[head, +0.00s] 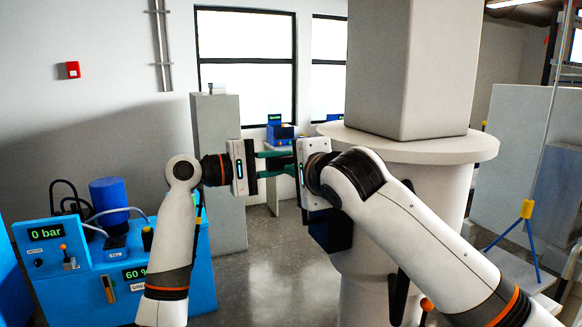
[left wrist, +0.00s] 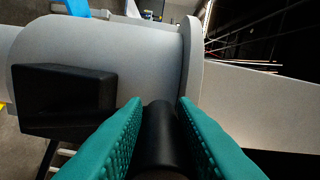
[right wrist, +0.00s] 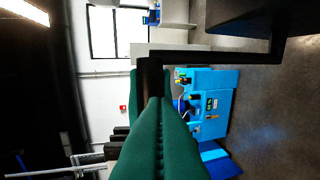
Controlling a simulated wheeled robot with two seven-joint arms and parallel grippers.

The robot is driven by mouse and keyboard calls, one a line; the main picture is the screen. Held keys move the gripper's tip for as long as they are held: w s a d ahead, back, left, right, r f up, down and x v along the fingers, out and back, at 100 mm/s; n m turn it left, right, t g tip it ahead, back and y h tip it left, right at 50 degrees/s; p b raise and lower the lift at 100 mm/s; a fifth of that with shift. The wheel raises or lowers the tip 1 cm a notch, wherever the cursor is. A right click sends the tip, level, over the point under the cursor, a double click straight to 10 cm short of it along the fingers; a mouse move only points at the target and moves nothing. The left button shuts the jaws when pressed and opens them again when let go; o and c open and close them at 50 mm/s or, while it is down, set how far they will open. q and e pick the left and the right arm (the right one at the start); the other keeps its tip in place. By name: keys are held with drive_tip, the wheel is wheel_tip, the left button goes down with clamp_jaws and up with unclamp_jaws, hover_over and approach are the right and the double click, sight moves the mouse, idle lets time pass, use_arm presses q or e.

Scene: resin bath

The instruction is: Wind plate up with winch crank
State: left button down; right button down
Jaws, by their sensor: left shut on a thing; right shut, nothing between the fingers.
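The winch crank's black handle (left wrist: 160,135) lies between the green fingers of my left gripper (left wrist: 158,110) in the left wrist view. My left gripper (head: 272,162) is shut on it. In the right wrist view the crank (right wrist: 215,54) is a black bent bar running to a dark box (right wrist: 255,15). My right gripper (right wrist: 155,100) is shut and empty, its fingertips close to the handle end; touching or apart I cannot tell. I cannot pick out the plate for certain.
A grey column with a round collar (head: 440,145) stands just behind my right arm. A black box (left wrist: 65,95) sits on its side. A blue machine (head: 110,270) with readouts is at lower left. A tripod (head: 526,210) and grey panel stand at right.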

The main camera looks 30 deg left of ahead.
sight(284, 164)
use_arm(q)
drive_tip(key=shift+w+f, duration=0.1)
drive_tip(key=shift+f, duration=0.3)
use_arm(e)
drive_tip(key=shift+w+a, duration=0.5)
drive_tip(key=shift+a, duration=0.2)
drive_tip(key=shift+w+a, duration=0.2)
drive_tip(key=shift+a, duration=0.1)
use_arm(q)
drive_tip(key=shift+d, duration=0.1)
use_arm(e)
drive_tip(key=shift+w+a+r, duration=0.1)
drive_tip(key=shift+w+a, duration=0.05)
use_arm(q)
drive_tip(key=shift+d+r, duration=0.15)
drive_tip(key=shift+d, duration=0.15)
use_arm(e)
drive_tip(key=shift+w, duration=0.1)
drive_tip(key=shift+a, duration=0.15)
use_arm(q)
drive_tip(key=c, duration=1.4)
unclamp_jaws()
drive_tip(key=shift+a, duration=0.15)
drive_tip(key=shift+c, duration=0.2)
use_arm(e)
drive_tip(key=shift+a, duration=0.1)
use_arm(q)
drive_tip(key=shift+o, duration=1.4)
drive_tip(key=shift+a, duration=0.1)
drive_tip(key=shift+r, duration=0.1)
